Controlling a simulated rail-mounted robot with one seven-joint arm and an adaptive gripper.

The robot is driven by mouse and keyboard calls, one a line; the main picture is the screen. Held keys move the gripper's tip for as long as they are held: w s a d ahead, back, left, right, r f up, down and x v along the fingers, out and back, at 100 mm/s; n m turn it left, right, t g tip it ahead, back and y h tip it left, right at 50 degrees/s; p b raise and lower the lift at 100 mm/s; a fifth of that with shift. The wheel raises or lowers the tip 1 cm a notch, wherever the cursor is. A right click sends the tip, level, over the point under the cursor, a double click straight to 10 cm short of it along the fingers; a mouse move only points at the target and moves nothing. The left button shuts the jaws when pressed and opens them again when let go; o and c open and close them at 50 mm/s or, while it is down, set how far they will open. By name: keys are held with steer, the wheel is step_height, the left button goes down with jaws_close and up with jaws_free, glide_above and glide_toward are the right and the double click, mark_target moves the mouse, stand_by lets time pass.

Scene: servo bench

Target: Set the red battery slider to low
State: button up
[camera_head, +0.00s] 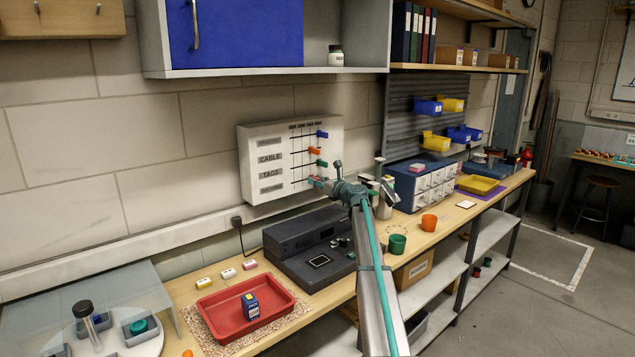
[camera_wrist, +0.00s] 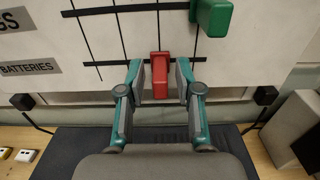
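The white slider board (camera_head: 250,160) hangs on the wall above the bench. Its bottom row is labelled BATTERIES (camera_wrist: 30,68) in the wrist view. The red battery slider (camera_wrist: 160,76) sits on that row, at about the third visible vertical line from the left. My gripper (camera_wrist: 160,80) is open at the board's lower right, with one finger on each side of the red slider. Small gaps show between the slider and both fingers. The green slider (camera_wrist: 213,17) is above and to the right. The column headings are too small to read.
Orange (camera_head: 314,150) and blue (camera_head: 322,134) sliders are on upper rows. A dark device (camera_head: 310,245) stands on the bench below. A red tray (camera_head: 213,322) holding a blue box (camera_head: 250,305) is at the front left.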

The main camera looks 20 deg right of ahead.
jaws_close()
steer(key=a, duration=0.2)
steer(key=s+a, duration=0.1)
steer(key=a, duration=0.1)
steer(key=shift+s, duration=0.1)
steer(key=shift+d, duration=0.1)
steer(key=shift+o, duration=1.3)
jaws_free()
steer(key=v, duration=1.2)
